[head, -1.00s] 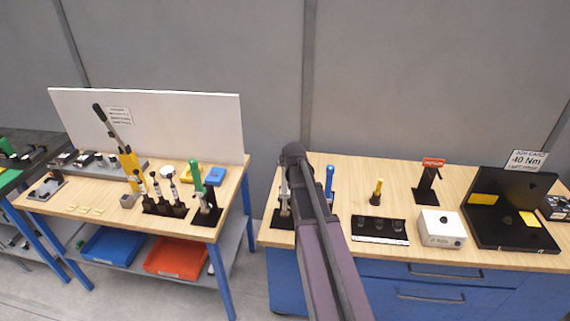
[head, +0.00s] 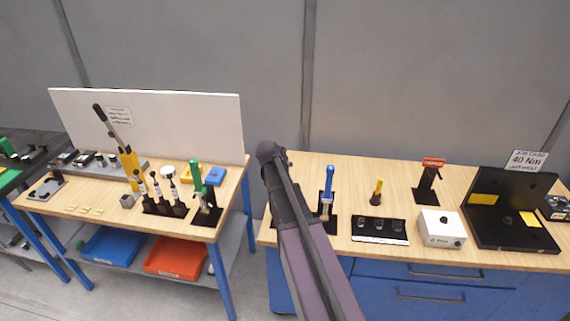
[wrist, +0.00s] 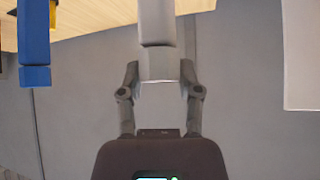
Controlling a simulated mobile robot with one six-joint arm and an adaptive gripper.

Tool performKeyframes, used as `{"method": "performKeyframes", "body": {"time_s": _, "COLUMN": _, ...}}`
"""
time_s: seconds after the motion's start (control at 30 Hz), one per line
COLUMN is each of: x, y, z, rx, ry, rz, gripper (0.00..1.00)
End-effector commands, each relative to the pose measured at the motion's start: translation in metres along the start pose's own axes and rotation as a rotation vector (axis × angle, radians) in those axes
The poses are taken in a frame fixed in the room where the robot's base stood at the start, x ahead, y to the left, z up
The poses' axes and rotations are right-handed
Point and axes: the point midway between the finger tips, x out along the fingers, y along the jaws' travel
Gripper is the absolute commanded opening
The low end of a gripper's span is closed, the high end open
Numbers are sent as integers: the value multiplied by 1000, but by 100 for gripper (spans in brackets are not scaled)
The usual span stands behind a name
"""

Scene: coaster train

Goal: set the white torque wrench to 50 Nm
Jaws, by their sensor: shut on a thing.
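A pale grey-white handle (wrist: 157,25), which seems to belong to the white torque wrench, runs from the top of the wrist view down between my gripper's fingers (wrist: 160,75). The fingers are shut on its end, one on each side. No scale or number on it is readable. In the head view my arm covers the gripper and most of the spot where the wrench stands, so its stand is largely hidden. A blue-handled wrench (head: 328,180) stands upright just right of my arm and shows at the left in the wrist view (wrist: 35,45).
A card (head: 526,160) reading 40 Nm stands behind a black case (head: 510,237). A white box (head: 441,227), a black tray (head: 379,240), a yellow-handled tool (head: 377,190) and a red-topped stand (head: 428,185) share the bench. A green-handled wrench (head: 197,178) stands on the left table.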

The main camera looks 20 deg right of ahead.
Motion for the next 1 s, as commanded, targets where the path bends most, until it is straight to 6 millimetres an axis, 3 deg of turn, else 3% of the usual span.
{"method": "performKeyframes", "body": {"time_s": 0.4, "x": 0, "y": 0, "z": 1, "rx": 155, "ry": -5, "rz": 153, "gripper": 0}}
{"method": "performKeyframes", "body": {"time_s": 0.97, "x": 0, "y": 1, "z": 2, "rx": 182, "ry": -6, "rz": 180, "gripper": 0}}
{"method": "performKeyframes", "body": {"time_s": 1.0, "x": 0, "y": 1, "z": 2, "rx": 182, "ry": -6, "rz": 179, "gripper": 57}}
